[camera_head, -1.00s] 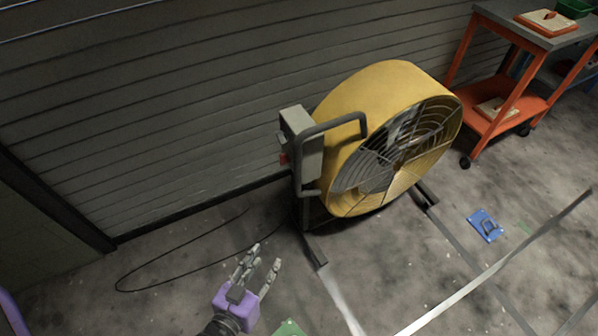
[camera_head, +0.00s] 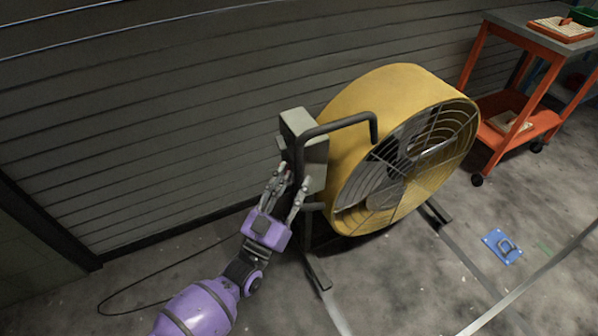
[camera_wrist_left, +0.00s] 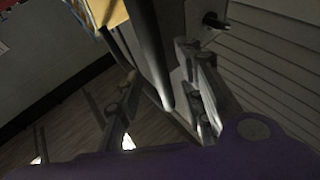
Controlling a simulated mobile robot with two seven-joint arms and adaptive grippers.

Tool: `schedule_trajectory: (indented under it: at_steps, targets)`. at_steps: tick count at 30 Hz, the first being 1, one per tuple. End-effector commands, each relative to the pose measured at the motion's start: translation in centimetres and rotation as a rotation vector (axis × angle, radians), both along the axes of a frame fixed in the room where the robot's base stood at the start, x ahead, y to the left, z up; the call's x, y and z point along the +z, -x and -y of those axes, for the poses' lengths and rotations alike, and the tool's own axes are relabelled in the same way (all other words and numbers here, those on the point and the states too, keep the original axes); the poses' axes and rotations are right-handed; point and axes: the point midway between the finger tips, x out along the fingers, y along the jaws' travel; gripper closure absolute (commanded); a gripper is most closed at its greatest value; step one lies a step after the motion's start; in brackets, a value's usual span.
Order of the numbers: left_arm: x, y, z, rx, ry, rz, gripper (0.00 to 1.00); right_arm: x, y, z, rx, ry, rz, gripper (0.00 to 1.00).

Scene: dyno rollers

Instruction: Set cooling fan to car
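The yellow drum fan (camera_head: 385,90) stands on the floor by the wall, its wire grille facing right. A grey control box (camera_head: 300,122) is on its left side, next to a dark tubular handle (camera_head: 345,124). My left gripper (camera_head: 290,182) is at the lower part of the box, fingers pointing up and apart. In the left wrist view, the dark handle bar (camera_wrist_left: 150,50) passes between the spread fingers (camera_wrist_left: 155,85), and a pale box face with a black knob (camera_wrist_left: 212,21) is beyond the right finger. I cannot tell whether the fingers touch the bar. The right gripper is not in view.
An orange cart (camera_head: 515,125) stands at the right with trays on it. A blue plate (camera_head: 502,246) lies on the floor at the right. A black cable (camera_head: 150,275) loops on the floor at the left. The slatted wall (camera_head: 150,110) is close behind the fan.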

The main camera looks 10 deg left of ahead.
Motion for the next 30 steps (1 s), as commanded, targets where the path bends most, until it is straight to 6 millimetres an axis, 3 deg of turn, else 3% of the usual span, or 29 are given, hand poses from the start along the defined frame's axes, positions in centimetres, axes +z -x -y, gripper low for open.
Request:
schedule_trajectory:
  at_steps: [6, 16, 24, 30]
  targets:
    - [1.0, -2.2, 0.9, 0.0, 0.0, 0.0, 0.65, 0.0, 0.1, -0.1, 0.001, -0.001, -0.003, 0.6]
    - [1.1, -2.6, 1.1, 0.0, 0.0, -0.002, 0.65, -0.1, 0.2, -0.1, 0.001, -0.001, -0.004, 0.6]
    - [1.1, -2.5, 1.1, 0.0, 0.0, -0.002, 0.99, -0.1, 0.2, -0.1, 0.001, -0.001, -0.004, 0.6]
    - [1.1, -2.5, 1.2, -0.002, 0.002, -0.003, 1.0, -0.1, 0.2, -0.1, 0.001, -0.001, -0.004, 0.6]
